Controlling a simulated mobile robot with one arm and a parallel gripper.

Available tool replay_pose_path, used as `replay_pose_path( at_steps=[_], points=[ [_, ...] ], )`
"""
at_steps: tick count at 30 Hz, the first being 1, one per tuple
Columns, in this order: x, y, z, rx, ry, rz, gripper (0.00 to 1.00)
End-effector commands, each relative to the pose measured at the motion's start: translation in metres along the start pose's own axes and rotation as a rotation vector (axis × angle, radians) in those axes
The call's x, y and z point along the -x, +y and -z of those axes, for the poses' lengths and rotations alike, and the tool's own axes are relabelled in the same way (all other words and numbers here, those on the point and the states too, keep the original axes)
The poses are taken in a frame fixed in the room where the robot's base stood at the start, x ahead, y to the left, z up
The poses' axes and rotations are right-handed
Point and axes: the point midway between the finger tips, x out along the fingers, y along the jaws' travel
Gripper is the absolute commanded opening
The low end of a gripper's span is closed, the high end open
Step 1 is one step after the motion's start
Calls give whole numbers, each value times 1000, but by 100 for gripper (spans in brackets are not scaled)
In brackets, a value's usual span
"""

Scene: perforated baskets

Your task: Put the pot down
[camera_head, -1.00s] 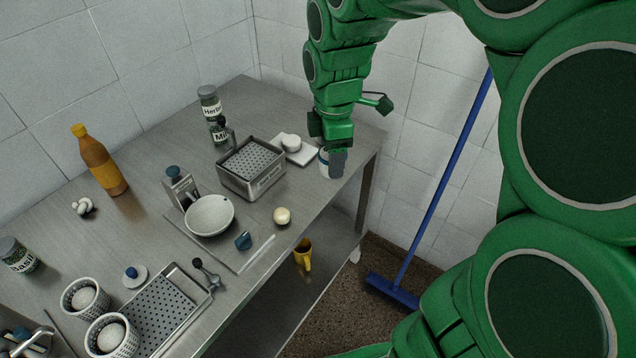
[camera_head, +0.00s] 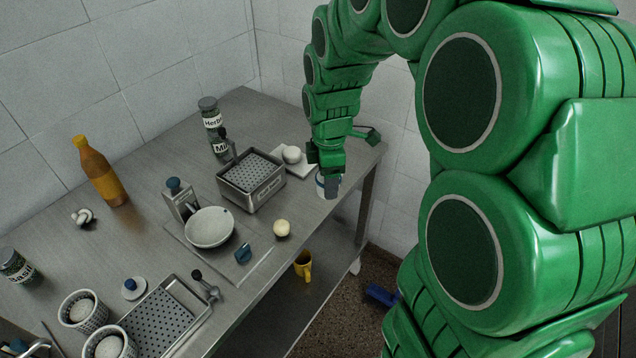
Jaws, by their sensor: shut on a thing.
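The pot (camera_head: 320,184) looks like a small white cup-like vessel with a dark band, at the right end of the steel table. My gripper (camera_head: 331,184) points down and is shut on it. The fingers hide much of the pot's right side. The pot is at the tabletop near the front right edge; I cannot tell whether its base touches the surface.
A perforated steel basket (camera_head: 265,193) and a white board (camera_head: 303,168) with a round white item lie left of the pot. The steel table (camera_head: 305,235) has bare room in front of the basket.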

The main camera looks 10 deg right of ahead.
Motion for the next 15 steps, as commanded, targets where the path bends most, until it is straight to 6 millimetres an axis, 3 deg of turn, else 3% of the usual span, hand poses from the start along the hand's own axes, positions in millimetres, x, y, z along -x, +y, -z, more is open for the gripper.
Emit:
replay_pose_path(
  at_steps=[15],
  points=[
    [-31, 54, 3, -1, 0, 3, 30]
  ],
)
